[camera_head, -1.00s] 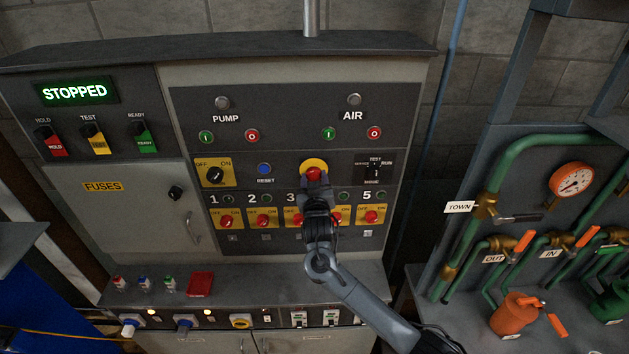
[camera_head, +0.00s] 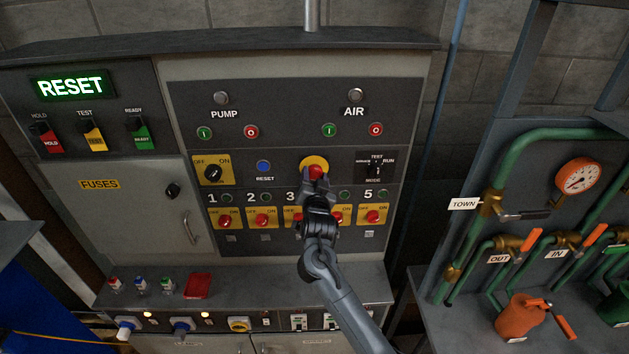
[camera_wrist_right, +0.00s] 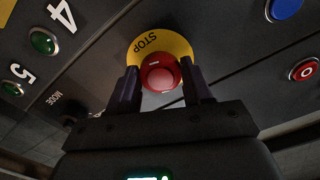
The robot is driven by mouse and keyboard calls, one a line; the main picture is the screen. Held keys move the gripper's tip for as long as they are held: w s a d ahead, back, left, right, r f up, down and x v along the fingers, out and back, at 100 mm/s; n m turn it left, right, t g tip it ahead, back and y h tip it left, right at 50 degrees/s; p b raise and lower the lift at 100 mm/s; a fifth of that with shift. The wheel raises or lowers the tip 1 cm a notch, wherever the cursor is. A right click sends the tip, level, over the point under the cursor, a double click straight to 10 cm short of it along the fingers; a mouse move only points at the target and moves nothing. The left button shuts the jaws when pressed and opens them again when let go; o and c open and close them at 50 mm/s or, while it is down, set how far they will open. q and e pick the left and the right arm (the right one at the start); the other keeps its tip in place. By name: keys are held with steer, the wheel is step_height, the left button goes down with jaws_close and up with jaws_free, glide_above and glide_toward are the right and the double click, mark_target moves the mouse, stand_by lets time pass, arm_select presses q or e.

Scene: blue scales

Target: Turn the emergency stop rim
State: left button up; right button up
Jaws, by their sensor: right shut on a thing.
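The emergency stop is a red mushroom button (camera_head: 316,172) on a round yellow plate (camera_head: 313,161) in the middle of the control panel. In the right wrist view the red rim (camera_wrist_right: 161,75) sits between my two fingers, in front of the yellow plate (camera_wrist_right: 160,44) marked STOP. My right gripper (camera_head: 316,180) is shut on the rim, one finger on each side. My right gripper also shows in the right wrist view (camera_wrist_right: 160,84). The display (camera_head: 70,86) at the upper left reads RESET in green. My left gripper is not in view.
A blue RESET button (camera_head: 264,166) is left of the stop, and a mode switch (camera_head: 376,170) is right of it. Numbered red rotary switches (camera_head: 263,220) line up below, some hidden by my arm. Green pipes (camera_head: 520,150) and an orange gauge (camera_head: 577,177) stand at the right.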

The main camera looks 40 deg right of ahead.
steer(key=shift+m, duration=0.3)
steer(key=o, duration=1.1)
steer(key=shift+c, duration=0.2)
steer(key=b+v, duration=0.1)
steer(key=v, duration=0.9)
steer(key=shift+s+a, duration=0.2)
steer(key=shift+s, duration=0.15)
